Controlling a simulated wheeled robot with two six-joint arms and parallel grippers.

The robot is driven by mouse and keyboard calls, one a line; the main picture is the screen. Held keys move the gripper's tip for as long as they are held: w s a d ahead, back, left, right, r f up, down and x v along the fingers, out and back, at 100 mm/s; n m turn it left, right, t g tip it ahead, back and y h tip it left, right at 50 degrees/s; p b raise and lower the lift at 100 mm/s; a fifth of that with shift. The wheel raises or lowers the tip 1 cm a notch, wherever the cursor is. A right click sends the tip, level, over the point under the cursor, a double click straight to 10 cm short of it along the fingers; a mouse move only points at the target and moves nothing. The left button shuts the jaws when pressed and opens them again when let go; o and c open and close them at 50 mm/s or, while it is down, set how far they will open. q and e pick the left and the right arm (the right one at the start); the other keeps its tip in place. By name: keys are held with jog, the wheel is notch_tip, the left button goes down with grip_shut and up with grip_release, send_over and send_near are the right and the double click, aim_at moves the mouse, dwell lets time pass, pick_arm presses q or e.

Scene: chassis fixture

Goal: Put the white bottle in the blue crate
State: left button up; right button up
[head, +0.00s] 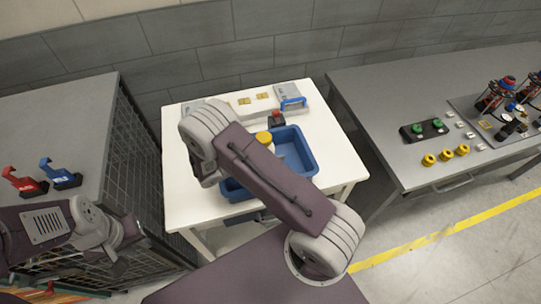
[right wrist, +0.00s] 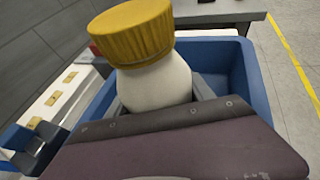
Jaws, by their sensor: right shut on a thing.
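The white bottle with a ribbed yellow cap (head: 264,137) shows beside my right arm in the head view, over the crate's area. In the right wrist view the bottle (right wrist: 156,85) is upright to slightly tilted, between the fingers of my right gripper (right wrist: 160,100), which is shut on it. The blue crate (head: 308,153) stands on the white table, partly hidden by my right arm. Its wall also shows behind the bottle in the right wrist view (right wrist: 246,62). The bottle's base and its height above the crate floor are hidden. My left gripper (head: 122,232) is at the lower left, away from both; its fingers are unclear.
The white table (head: 190,215) has a grey fixture with a blue handle (head: 292,103) and a red-topped piece (head: 277,118) behind the crate. Red (head: 24,182) and blue (head: 60,175) clamps lie on the left bench. The right bench holds yellow rings and other parts.

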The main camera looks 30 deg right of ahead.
notch_tip(320, 180, down, 3)
jog(key=shift+a+r, duration=0.1)
jog(key=shift+f, duration=0.25)
jog(key=o, duration=1.6)
jog(key=shift+r, duration=0.1)
jog(key=shift+a+r, duration=0.1)
jog(key=shift+r, duration=0.1)
jog(key=b+v, duration=0.2)
jog(key=v, duration=0.9)
jog(key=shift+a, duration=0.3)
jog(key=shift+r, duration=0.15)
